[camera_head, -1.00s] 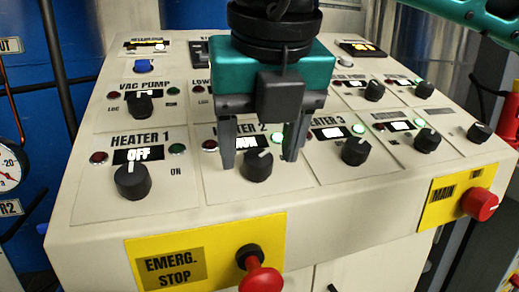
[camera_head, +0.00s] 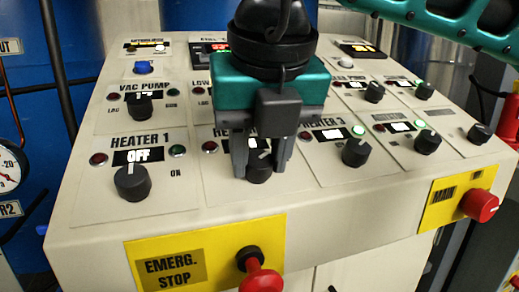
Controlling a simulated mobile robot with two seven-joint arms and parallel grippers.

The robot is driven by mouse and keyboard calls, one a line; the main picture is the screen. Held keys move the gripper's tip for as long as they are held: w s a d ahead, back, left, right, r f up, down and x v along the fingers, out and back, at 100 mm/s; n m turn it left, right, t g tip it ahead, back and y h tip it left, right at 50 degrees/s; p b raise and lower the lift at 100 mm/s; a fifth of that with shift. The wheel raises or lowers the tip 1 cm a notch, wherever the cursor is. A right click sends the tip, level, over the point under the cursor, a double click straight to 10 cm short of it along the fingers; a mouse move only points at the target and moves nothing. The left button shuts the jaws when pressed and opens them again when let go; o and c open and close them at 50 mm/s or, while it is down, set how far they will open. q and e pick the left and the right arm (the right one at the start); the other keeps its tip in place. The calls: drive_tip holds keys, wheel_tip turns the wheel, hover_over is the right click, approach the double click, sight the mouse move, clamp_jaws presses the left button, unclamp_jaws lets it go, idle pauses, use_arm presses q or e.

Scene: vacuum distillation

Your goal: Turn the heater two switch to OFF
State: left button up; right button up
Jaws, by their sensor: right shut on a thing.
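The heater two switch is a black round knob (camera_head: 259,174) in the middle of the sloped panel's front row. My right gripper (camera_head: 261,168) comes down over it from above, with one finger on each side, and is shut on the knob. A bit of the knob's white mark shows between the fingers, near its top. The HEATER 2 label and display are mostly hidden behind the gripper, so I cannot read the state. The red lamp (camera_head: 209,146) of heater two shows at left, unlit; its green lamp is hidden. My left gripper is not in view.
The heater one knob (camera_head: 132,183), its display reading OFF, is to the left. The heater three knob (camera_head: 355,152), with a lit green lamp (camera_head: 358,131), is close on the right. A red emergency stop button (camera_head: 261,279) sticks out below. Other knobs fill the back row.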

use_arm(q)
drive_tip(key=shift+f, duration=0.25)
use_arm(e)
drive_tip(key=shift+n, duration=0.4)
drive_tip(key=shift+c, duration=0.3)
drive_tip(key=shift+n+b, duration=0.3)
drive_tip(key=shift+b, duration=0.1)
drive_tip(key=n+b, duration=0.1)
drive_tip(key=n, duration=0.5)
drive_tip(key=shift+n, duration=0.4)
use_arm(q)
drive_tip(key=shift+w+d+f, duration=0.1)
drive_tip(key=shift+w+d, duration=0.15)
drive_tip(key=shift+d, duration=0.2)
use_arm(e)
drive_tip(key=shift+n, duration=1.8)
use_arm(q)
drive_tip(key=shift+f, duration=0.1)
use_arm(e)
drive_tip(key=o, duration=1)
drive_tip(key=shift+o, duration=0.2)
